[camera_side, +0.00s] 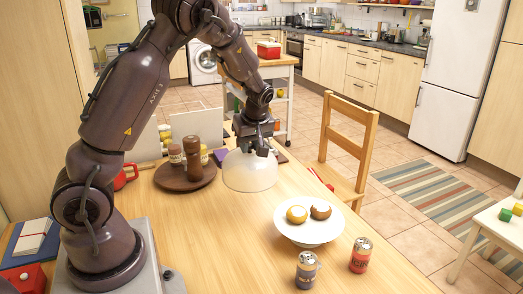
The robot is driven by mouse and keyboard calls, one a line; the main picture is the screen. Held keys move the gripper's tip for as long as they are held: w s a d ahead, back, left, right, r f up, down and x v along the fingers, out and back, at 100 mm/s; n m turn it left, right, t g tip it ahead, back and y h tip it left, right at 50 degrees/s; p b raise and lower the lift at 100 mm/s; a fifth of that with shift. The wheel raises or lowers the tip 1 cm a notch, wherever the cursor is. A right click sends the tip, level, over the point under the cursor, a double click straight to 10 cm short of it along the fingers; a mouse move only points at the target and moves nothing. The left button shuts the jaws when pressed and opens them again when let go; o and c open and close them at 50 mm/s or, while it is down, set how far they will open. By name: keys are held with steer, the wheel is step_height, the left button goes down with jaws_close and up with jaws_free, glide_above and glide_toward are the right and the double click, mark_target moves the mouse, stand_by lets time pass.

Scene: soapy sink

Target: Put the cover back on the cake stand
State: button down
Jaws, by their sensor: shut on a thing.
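The clear dome cover (250,172) is in the middle of the table, toward its far side. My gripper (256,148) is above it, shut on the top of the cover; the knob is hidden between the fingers. The cover looks upright; I cannot tell whether its rim touches the table. The white cake stand (309,234) stands to the right and nearer the camera, uncovered. A yellowish cake (296,214) and a brown cake (320,210) sit on it.
Two cans, one purple-grey (307,270) and one red (360,255), stand in front of the stand. A round wooden tray (184,180) with a pepper mill (192,158) and jars is left of the cover. A wooden chair (346,150) is behind. Bare table lies between cover and stand.

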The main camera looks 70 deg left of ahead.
steer(key=s+d+r, duration=0.2)
steer(key=s, duration=0.1)
steer(key=shift+s+d, duration=0.15)
steer(key=shift+d, duration=0.1)
steer(key=shift+s+d+f, duration=0.1)
steer(key=shift+s+d, duration=0.05)
steer(key=shift+d, duration=0.2)
steer(key=w+d, duration=1.3)
steer(key=d, duration=0.1)
step_height(320, 180, down, 6)
steer(key=shift+a, duration=0.15)
steer(key=shift+f, duration=0.2)
stand_by(1.1)
steer(key=shift+c, duration=2)
jaws_free()
